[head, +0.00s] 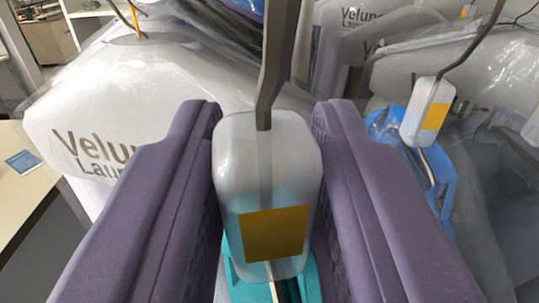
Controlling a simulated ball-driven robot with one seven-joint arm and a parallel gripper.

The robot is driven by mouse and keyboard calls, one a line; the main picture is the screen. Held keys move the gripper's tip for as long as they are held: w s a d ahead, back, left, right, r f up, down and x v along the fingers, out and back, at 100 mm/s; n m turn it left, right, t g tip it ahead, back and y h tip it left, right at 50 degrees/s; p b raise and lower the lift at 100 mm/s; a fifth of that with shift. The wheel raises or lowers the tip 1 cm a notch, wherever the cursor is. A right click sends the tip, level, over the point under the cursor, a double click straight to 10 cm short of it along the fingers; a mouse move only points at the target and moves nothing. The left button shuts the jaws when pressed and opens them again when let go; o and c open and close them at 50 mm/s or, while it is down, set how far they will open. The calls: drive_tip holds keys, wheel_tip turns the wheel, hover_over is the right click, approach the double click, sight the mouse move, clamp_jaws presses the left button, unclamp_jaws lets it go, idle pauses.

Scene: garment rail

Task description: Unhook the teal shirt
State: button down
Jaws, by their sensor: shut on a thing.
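My gripper (266,150) fills the lower middle of the head view, with a purple finger on each side. It is shut on the pale translucent block (237,170) on a hanger's neck, which has an orange patch on its face. The dark hanger hook (277,50) rises from the block and runs out of the top of the picture. The teal shirt (303,282) shows just below the block, mostly hidden by the block and fingers. Whether the hook still rests on a rail cannot be seen.
A bagged white garment (150,95) marked "Velun" hangs close on the left. On the right, a blue garment (440,185) hangs under another block (418,112) with an orange patch. More bagged garments crowd behind. A pale counter (25,210) is at far left.

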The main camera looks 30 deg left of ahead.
drive_tip(key=p+v, duration=0.1)
drive_tip(key=v, duration=0.7)
drive_tip(key=shift+d, duration=0.1)
drive_tip(key=b+v, duration=0.1)
drive_tip(key=b, duration=0.1)
drive_tip(key=b+v, duration=0.2)
drive_tip(key=shift+s+f+b, duration=0.2)
drive_tip(key=shift+f+b, duration=0.05)
drive_tip(key=shift+b, duration=0.15)
drive_tip(key=b+v, duration=0.9)
drive_tip(key=v, duration=1.7)
drive_tip(key=shift+s+d+r, duration=0.25)
drive_tip(key=shift+r, duration=0.05)
drive_tip(key=shift+w+f, duration=0.1)
